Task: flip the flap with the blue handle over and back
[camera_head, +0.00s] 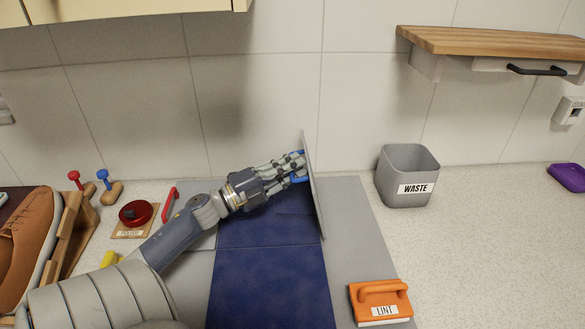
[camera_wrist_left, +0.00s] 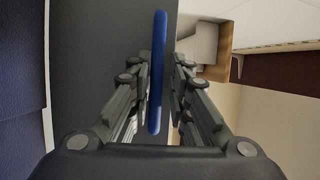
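The flap (camera_head: 313,185) is a thin grey panel standing nearly upright, seen almost edge-on in the head view. Its blue handle (camera_head: 299,180) is on the left face. My left gripper (camera_head: 297,167) is at the handle, its fingers on both sides of it. The grey flap face (camera_wrist_left: 95,40) lies behind. My right gripper is not in either view.
A dark blue panel (camera_head: 270,285) lies on the grey board below the flap. A grey WASTE bin (camera_head: 392,182) stands right of the flap. An orange LINT brush (camera_head: 381,300) lies at the front right. A red handle (camera_head: 169,204) and a red POLISH tin (camera_head: 136,213) are left of my arm.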

